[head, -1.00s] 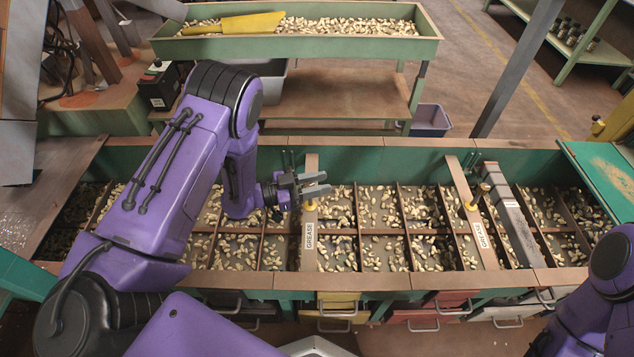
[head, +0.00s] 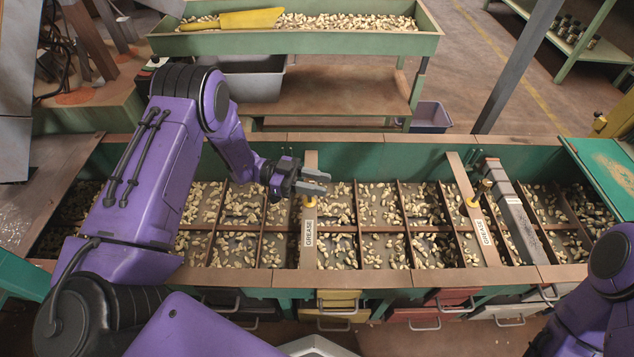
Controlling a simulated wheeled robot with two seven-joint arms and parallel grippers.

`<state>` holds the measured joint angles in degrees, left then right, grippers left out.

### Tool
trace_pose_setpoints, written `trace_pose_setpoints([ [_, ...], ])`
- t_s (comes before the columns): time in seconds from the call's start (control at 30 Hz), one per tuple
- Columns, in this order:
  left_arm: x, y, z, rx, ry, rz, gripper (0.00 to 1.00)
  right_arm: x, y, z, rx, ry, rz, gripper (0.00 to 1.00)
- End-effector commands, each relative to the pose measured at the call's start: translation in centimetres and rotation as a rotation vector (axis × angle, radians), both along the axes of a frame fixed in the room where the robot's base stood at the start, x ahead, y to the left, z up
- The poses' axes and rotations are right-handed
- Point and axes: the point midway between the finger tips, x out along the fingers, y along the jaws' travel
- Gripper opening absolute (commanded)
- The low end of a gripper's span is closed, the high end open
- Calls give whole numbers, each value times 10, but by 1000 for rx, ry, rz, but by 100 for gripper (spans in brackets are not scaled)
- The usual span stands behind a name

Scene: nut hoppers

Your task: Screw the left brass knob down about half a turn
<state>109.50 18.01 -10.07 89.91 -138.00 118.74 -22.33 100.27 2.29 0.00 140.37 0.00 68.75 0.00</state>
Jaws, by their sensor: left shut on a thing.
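The left brass knob (head: 309,203) stands on the left beige crossbar (head: 308,254), which is labelled GREASE and spans the nut bin. Only the knob's lower part shows, as a small yellow piece. My left gripper (head: 314,182) is directly over it, its grey fingers pointing right. The fingers are shut on the knob, and they hide its upper part. The right brass knob (head: 485,186) stands apart on the right crossbar (head: 486,242). My right gripper is out of view; only part of my right arm shows at the right edge.
The long green bin (head: 400,155) is divided into compartments of nuts. A dark grey bar (head: 518,220) lies across it beside the right crossbar. Behind stands a green tray (head: 370,45) of nuts with a yellow scoop (head: 250,18). Drawers with handles line the front.

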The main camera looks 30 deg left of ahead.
Motion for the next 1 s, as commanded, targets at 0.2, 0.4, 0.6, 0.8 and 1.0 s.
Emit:
trace_pose_setpoints([
  [0.2,0,0,0,0,1,-2,3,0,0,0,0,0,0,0],
  [0.4,0,0,0,0,1,-1,53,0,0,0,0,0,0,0],
  [0.6,0,0,0,-1,1,-1,54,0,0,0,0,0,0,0],
  [0.8,-2,12,0,-2,0,2,54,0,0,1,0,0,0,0],
  [1.0,-11,59,0,-2,0,5,54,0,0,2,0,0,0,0],
])
